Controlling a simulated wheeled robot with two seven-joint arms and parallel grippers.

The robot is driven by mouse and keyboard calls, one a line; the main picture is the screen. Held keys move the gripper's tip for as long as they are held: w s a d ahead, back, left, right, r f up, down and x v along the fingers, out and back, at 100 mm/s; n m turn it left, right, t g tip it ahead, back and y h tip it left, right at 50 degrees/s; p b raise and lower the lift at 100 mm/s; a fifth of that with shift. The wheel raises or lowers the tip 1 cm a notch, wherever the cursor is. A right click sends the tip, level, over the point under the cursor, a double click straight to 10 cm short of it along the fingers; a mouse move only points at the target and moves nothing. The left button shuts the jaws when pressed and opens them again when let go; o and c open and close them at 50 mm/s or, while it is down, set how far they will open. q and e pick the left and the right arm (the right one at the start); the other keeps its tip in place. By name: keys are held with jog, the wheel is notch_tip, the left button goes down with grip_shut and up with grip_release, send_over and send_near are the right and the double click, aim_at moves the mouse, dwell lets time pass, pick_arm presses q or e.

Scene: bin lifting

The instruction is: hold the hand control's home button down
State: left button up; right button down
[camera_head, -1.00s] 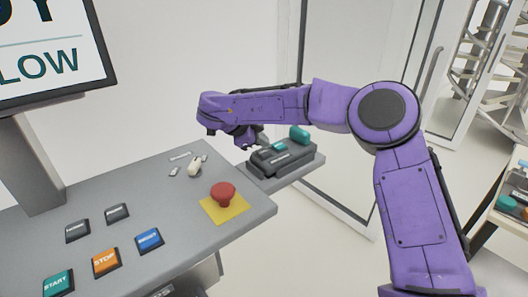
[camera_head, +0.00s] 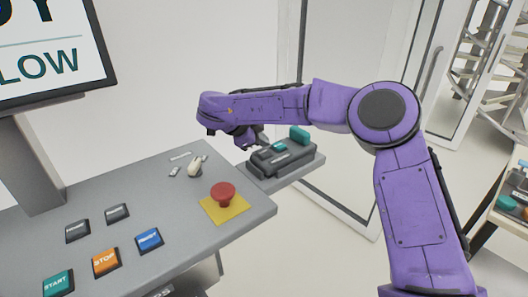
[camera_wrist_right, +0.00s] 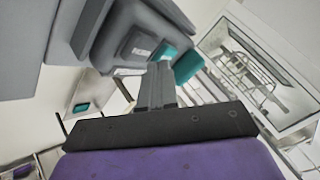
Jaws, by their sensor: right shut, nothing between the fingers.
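The hand control (camera_head: 287,158) is a dark grey block with teal parts, lying on a grey shelf at the right end of the console. My right gripper (camera_head: 262,146) is shut and empty, pointing down at the control's left end. In the right wrist view its closed fingers (camera_wrist_right: 158,72) reach the hand control (camera_wrist_right: 132,43), close to a teal button (camera_wrist_right: 165,51). I cannot tell whether the tips touch or press it, and the button labels are too small to read. My left gripper is not in view.
A red mushroom button (camera_head: 223,194) on a yellow plate stands on the console (camera_head: 180,215). A key switch (camera_head: 194,166) is behind it. START (camera_head: 58,283), STOP (camera_head: 105,262) and blue (camera_head: 149,240) buttons are at the front left. A monitor (camera_head: 50,50) is at the upper left.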

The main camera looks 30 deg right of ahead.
jog(key=shift+f, duration=0.15)
jog(key=shift+f, duration=0.3)
